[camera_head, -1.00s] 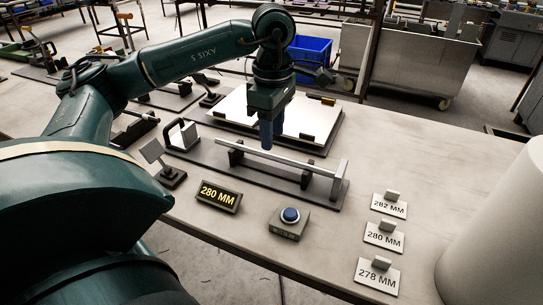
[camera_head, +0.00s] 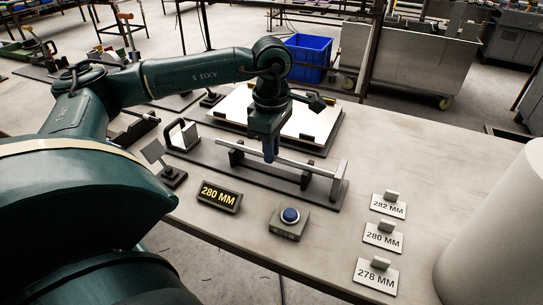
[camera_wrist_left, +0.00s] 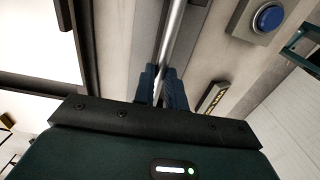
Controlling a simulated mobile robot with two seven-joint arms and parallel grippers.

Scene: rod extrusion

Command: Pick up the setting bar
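The setting bar (camera_head: 300,163) is a thin grey metal bar lying across two dark uprights of a long fixture (camera_head: 250,174) on the table. In the left wrist view the bar (camera_wrist_left: 173,35) runs from the top edge down to between the fingers. My left gripper (camera_head: 270,156) points down over the bar's middle, its fingertips at bar height. In the left wrist view its fingers (camera_wrist_left: 160,88) stand on either side of the bar; whether they press on it cannot be told. My right gripper is not in view.
A lit 280 MM display (camera_head: 219,196) and a blue button box (camera_head: 289,222) stand in front of the fixture. Plates marked 282 MM (camera_head: 389,206), 280 MM (camera_head: 383,237) and 278 MM (camera_head: 376,275) lie at right. A white panel (camera_head: 310,121) is behind.

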